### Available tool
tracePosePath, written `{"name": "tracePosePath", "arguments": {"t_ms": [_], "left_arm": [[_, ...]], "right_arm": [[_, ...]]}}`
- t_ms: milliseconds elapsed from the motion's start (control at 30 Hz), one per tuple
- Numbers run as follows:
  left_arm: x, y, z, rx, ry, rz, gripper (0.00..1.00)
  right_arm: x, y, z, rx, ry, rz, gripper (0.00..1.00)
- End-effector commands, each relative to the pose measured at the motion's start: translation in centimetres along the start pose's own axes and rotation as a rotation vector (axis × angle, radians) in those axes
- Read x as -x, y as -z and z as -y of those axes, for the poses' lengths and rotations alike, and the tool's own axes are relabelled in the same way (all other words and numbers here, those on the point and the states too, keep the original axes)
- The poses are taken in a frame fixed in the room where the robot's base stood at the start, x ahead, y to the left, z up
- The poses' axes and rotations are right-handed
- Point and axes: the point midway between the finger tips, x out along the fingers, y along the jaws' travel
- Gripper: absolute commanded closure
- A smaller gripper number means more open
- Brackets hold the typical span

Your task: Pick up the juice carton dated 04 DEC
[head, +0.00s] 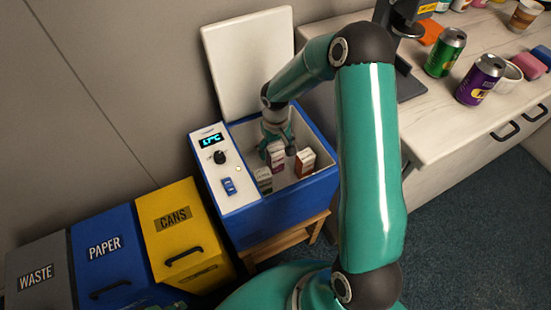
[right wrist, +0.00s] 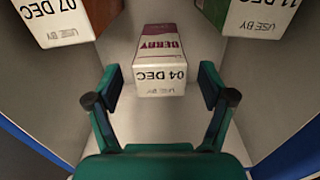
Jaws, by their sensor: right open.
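The juice carton dated 04 DEC (right wrist: 160,75) is white with a purple-red "BERRY" panel. It stands in the cool box, centred ahead of my right gripper in the right wrist view. My right gripper (right wrist: 155,88) is open, its two fingers on either side of the near end of the carton, with gaps showing. In the head view the right gripper (head: 277,145) reaches down into the blue cool box (head: 265,225), just above the berry carton (head: 276,160). My left gripper is not in view.
A carton dated 07 DEC (right wrist: 50,20) and one dated 11 DEC (right wrist: 262,18) stand on either side in the box. The box walls are close around. The raised lid (head: 245,55) stands behind. Waste, paper and cans bins (head: 185,235) are at left, a counter (head: 440,130) with cans at right.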

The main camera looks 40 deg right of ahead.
Motion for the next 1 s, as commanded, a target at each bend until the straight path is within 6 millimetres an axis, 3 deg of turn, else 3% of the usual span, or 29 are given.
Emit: {"name": "tracePosePath", "arguments": {"t_ms": [200,467,900,1000], "left_arm": [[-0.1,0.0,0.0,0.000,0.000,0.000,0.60],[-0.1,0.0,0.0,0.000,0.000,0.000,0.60],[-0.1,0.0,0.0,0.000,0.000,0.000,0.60],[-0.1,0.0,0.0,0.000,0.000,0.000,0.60]], "right_arm": [[-2.6,-0.1,0.1,0.000,0.001,0.002,0.19],[-2.8,-0.1,0.1,0.000,0.001,0.000,0.19],[-2.8,-0.1,0.1,0.000,0.001,0.000,0.92],[-2.7,-0.1,0.1,0.000,0.001,0.000,0.92]]}}
